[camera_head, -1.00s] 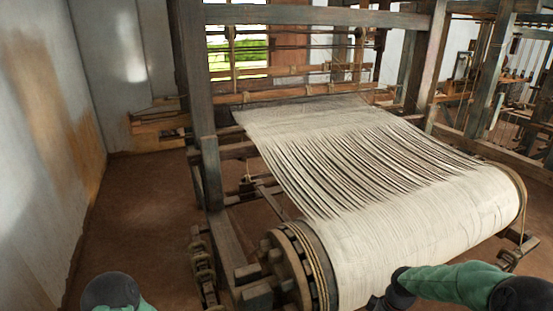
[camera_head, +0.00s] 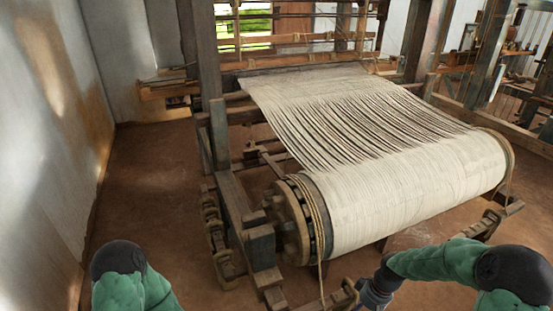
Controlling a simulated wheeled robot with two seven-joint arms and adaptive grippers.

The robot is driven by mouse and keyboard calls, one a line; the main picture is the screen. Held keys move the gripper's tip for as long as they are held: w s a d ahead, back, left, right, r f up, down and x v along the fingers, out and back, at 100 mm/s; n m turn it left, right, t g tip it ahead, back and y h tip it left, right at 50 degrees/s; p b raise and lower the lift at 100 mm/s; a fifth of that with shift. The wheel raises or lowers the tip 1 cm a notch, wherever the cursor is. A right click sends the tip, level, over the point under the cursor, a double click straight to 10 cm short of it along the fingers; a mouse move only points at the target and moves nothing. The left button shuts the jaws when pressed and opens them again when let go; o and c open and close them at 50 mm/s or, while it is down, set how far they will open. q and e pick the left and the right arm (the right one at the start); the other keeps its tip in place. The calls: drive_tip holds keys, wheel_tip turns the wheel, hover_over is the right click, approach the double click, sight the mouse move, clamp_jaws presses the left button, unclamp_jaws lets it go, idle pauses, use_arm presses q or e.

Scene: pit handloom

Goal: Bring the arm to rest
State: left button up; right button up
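My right arm (camera_head: 450,262), green with dark joints, comes in at the bottom right, bent with its lower end pointing down and left. Its dark end (camera_head: 372,294) is at the bottom edge, below and in front of the white warp roll (camera_head: 415,195). The fingers of my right gripper cannot be made out, and no held thing shows. My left arm (camera_head: 130,285) shows only as a green link with a black joint at the bottom left, over the floor. My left gripper is out of the picture.
The wooden loom frame (camera_head: 203,90) stands ahead, with white warp threads (camera_head: 330,115) running back from the roll. A toothed wooden wheel (camera_head: 290,220) caps the roll's left end. Bare brown floor (camera_head: 150,200) lies between the loom and the left wall (camera_head: 40,150).

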drive_tip(key=s+a+f+m+t+y, duration=0.1)
drive_tip(key=s+a+f+m, duration=0.5)
drive_tip(key=s+a+f, duration=0.8)
drive_tip(key=s+a, duration=0.2)
drive_tip(key=s, duration=0.1)
drive_tip(key=shift+s+a, duration=0.15)
drive_tip(key=shift+a, duration=0.2)
idle(0.5)
